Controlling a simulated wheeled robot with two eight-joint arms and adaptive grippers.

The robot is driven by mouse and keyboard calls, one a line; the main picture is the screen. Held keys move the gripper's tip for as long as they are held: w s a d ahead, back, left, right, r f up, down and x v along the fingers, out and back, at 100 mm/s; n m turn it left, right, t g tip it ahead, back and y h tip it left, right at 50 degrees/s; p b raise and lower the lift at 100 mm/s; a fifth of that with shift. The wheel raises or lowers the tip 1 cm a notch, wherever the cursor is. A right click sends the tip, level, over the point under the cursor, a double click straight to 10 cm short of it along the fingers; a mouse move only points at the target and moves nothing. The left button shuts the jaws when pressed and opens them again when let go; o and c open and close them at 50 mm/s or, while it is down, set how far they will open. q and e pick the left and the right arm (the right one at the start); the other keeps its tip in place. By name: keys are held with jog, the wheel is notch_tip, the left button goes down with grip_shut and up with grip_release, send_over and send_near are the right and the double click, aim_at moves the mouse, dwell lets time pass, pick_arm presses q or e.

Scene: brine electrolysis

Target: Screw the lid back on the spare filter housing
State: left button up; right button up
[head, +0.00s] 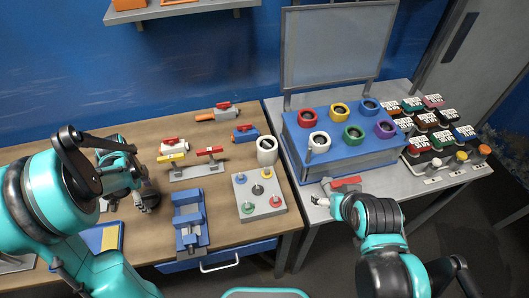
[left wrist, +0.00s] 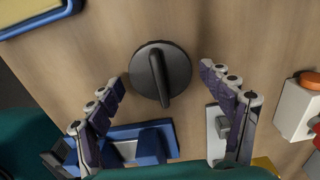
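A round black lid (left wrist: 160,75) with a raised bar across its top lies below my left gripper (left wrist: 162,78) in the left wrist view. The gripper's two fingers are spread on either side of it, with gaps showing, and do not touch it. In the head view my left gripper (head: 139,201) is over the wooden table, beside a dark round shape (head: 151,194) that it partly hides. A white open-topped cylinder (head: 267,151), perhaps the filter housing, stands at the table's right edge. My right gripper (head: 320,201) is low over the grey table; its fingers are too small to judge.
A blue vise (head: 190,222) and a grey plate with coloured knobs (head: 259,194) stand right of my left gripper. Valves with red handles (head: 210,152) lie behind. A blue-rimmed tray (head: 97,238) is in front.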

pick_arm(q)
jog(key=c, duration=0.5)
jog(key=shift+s+d, duration=0.1)
jog(key=shift+s, duration=0.05)
jog(key=c, duration=0.8)
jog(key=shift+o, duration=0.2)
jog(key=shift+r, duration=0.15)
jog(key=shift+r, duration=0.2)
grip_shut()
jog(key=shift+w+r+p, duration=0.2)
jog(key=shift+r+p, duration=0.25)
jog(key=shift+p, duration=0.2)
jog(key=shift+s+r+p, duration=0.1)
jog(key=shift+r+p, duration=0.5)
jog(key=shift+r, duration=0.3)
jog(key=shift+r+p, duration=0.6)
jog(key=shift+r, duration=0.25)
